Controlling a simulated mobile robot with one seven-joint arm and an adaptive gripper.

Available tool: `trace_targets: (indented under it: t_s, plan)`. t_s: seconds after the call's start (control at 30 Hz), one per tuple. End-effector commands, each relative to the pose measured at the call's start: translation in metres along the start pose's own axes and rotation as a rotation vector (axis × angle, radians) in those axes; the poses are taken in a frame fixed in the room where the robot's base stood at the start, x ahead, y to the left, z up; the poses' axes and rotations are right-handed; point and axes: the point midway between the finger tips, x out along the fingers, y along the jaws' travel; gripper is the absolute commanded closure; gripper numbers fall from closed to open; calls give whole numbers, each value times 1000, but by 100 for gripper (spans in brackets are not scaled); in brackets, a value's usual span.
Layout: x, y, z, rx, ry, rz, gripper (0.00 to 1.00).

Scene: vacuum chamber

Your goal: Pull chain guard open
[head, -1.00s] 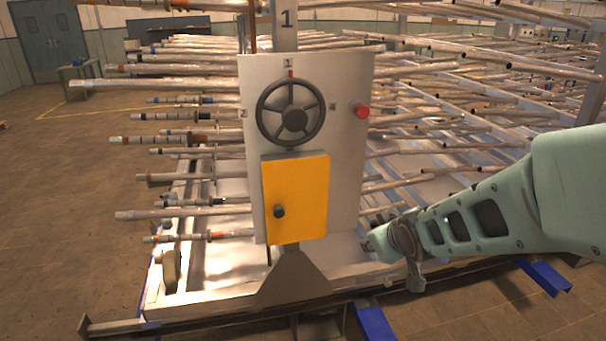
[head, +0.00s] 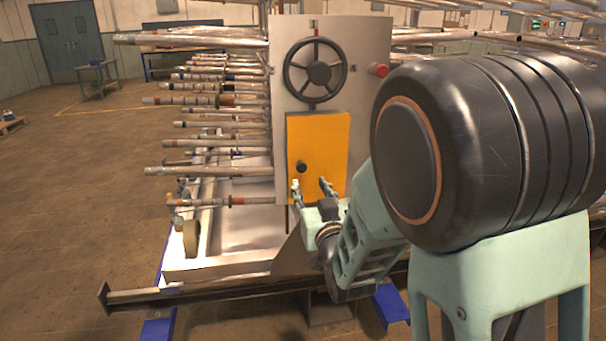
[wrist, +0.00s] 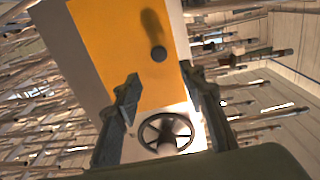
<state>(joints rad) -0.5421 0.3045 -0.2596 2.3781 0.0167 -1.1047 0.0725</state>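The chain guard is an orange-yellow panel (head: 331,141) on the front of a pale upright plate. It looks closed, lying against the plate. A dark round knob (head: 301,167) sticks out near its left edge. My gripper (head: 311,188) is open, in front of the guard's lower part and just below the knob. In the wrist view the guard (wrist: 108,35) fills the upper middle. The knob (wrist: 159,54) shows ahead of my open gripper (wrist: 162,80), roughly between the fingertip lines. Nothing is between the fingers, and I see no contact with the knob.
A spoked handwheel (head: 315,70) sits above the guard, and a red button (head: 379,70) is right of it. Metal rods (head: 205,172) jut out to the left of the plate. A low rail (head: 215,292) runs along the front. The floor at left is open.

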Motion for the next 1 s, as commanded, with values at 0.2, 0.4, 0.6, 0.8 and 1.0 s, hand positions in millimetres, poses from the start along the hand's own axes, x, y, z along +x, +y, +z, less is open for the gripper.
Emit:
trace_targets:
  t_s: [0.2, 0.4, 0.6, 0.8, 1.0]
  plan:
    - [36, 0, 0, -3, -3, -1, 62]
    - [71, 0, 0, -4, -4, -1, 62]
    - [92, 0, 1, -4, -4, -1, 62]
    - [99, 0, 0, -3, -3, -1, 62]
    - [99, 0, 0, -3, -3, -1, 62]
